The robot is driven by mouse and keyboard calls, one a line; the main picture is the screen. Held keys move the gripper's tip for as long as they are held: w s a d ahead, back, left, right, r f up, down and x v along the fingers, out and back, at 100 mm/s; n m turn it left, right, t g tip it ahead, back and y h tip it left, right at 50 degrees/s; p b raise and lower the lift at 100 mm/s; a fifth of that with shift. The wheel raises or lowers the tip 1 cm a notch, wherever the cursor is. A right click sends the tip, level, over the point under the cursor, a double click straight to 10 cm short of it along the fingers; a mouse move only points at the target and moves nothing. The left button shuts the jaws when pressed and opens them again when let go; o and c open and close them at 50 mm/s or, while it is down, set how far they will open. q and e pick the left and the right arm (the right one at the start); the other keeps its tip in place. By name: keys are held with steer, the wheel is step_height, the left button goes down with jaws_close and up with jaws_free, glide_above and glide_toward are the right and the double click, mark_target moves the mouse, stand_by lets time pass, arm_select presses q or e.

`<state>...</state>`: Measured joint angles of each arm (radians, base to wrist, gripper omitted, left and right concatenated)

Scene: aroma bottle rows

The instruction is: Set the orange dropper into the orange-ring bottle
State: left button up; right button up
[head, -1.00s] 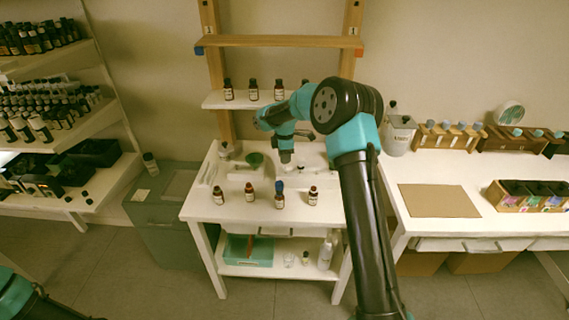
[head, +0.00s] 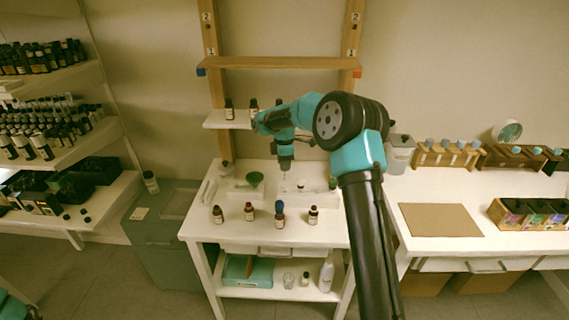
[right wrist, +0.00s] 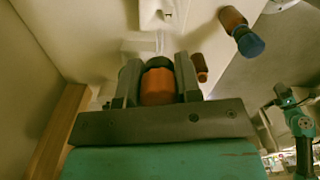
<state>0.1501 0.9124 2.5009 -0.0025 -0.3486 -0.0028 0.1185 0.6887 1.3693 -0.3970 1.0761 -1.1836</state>
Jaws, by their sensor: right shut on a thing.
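My right gripper (right wrist: 158,82) is shut on the orange dropper (right wrist: 158,88), whose orange bulb sits between the fingers with a clear glass tube (right wrist: 160,43) beyond it. In the head view my right gripper (head: 285,165) is above the back part of the white table, behind the bottle row. The row holds a left bottle (head: 217,215), a second bottle (head: 249,212), a blue-topped bottle (head: 280,218) and a right bottle (head: 313,216). Their ring colours are too small to tell. The right wrist view shows the blue-topped bottle (right wrist: 243,38) and an orange-brown bottle (right wrist: 201,68). My left gripper is out of view.
A small dark-topped item (head: 300,184) is on a low white stand. A shelf with bottles (head: 222,120) is behind my arm. The front edge is clear.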

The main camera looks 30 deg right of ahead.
steer(key=s+a+r, duration=0.2)
steer(key=a, duration=1.4)
steer(key=shift+r, duration=0.15)
steer(key=shift+a, duration=0.1)
steer(key=shift+f, duration=2)
steer(key=shift+f, duration=0.45)
steer(key=shift+f, duration=0.35)
steer(key=shift+f, duration=2.1)
steer(key=shift+f, duration=0.35)
steer(key=shift+f, duration=0.6)
